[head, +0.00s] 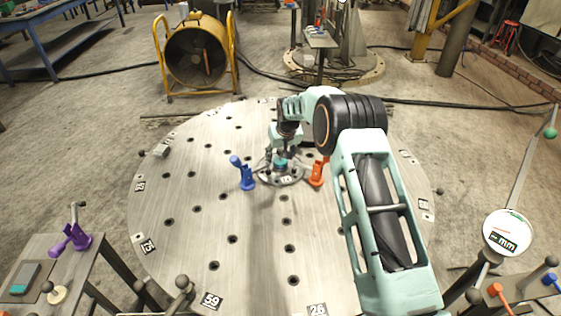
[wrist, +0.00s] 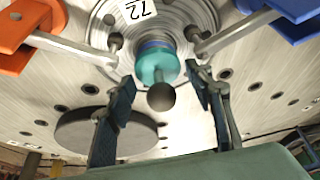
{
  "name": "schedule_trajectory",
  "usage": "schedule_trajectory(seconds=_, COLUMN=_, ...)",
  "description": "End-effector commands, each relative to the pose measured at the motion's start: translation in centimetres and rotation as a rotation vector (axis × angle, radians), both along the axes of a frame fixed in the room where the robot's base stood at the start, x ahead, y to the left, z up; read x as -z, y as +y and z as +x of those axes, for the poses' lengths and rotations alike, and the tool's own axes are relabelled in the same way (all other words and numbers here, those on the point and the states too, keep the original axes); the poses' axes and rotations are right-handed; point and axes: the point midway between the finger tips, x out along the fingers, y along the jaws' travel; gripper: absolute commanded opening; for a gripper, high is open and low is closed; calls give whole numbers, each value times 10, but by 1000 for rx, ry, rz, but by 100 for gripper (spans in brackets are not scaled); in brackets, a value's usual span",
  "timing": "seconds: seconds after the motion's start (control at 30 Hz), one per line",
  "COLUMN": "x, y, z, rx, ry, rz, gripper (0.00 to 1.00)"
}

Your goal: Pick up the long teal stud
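The teal stud (wrist: 153,66) stands near the middle of the wrist view, with a blue band at its base and a dark ball (wrist: 161,97) at its near end. It rises from a round metal plate marked 72. In the head view the teal stud (head: 281,163) is small and partly covered by my gripper. My gripper (wrist: 162,82) is open, with one dark blue finger pad on each side of the stud. Gaps show between the pads and the stud. In the head view my gripper (head: 283,157) is over the plate; its fingertips are hard to make out.
A blue clamp (head: 243,173) and an orange clamp (head: 318,172) stand on either side of the stud, close to my gripper. The round perforated table (head: 205,240) is mostly clear in front. A side bench (head: 55,262) with a purple clamp (head: 70,240) is at left.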

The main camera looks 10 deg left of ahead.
Motion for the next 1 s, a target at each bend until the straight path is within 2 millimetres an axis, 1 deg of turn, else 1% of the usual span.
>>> schedule_trajectory(seconds=0.03, x=0, y=0, z=0, rx=0, ry=0, rz=0, gripper=44)
schedule_trajectory(seconds=0.3, x=0, y=0, z=0, rx=0, ry=1, rz=0, gripper=14)
schedule_trajectory(seconds=0.33, x=-1, y=0, z=0, rx=0, ry=-1, rz=0, gripper=14)
schedule_trajectory(seconds=0.37, x=-1, y=0, z=0, rx=0, ry=-1, rz=0, gripper=10)
schedule_trajectory(seconds=0.53, x=-2, y=0, z=0, rx=0, ry=-2, rz=1, gripper=10)
schedule_trajectory(seconds=0.63, x=-10, y=0, z=1, rx=0, ry=-3, rz=1, gripper=10)
schedule_trajectory(seconds=0.77, x=-32, y=0, z=2, rx=0, ry=-6, rz=1, gripper=10)
schedule_trajectory(seconds=0.87, x=-58, y=0, z=2, rx=-1, ry=-7, rz=1, gripper=10)
schedule_trajectory(seconds=1.0, x=-97, y=0, z=1, rx=-1, ry=-7, rz=1, gripper=10)
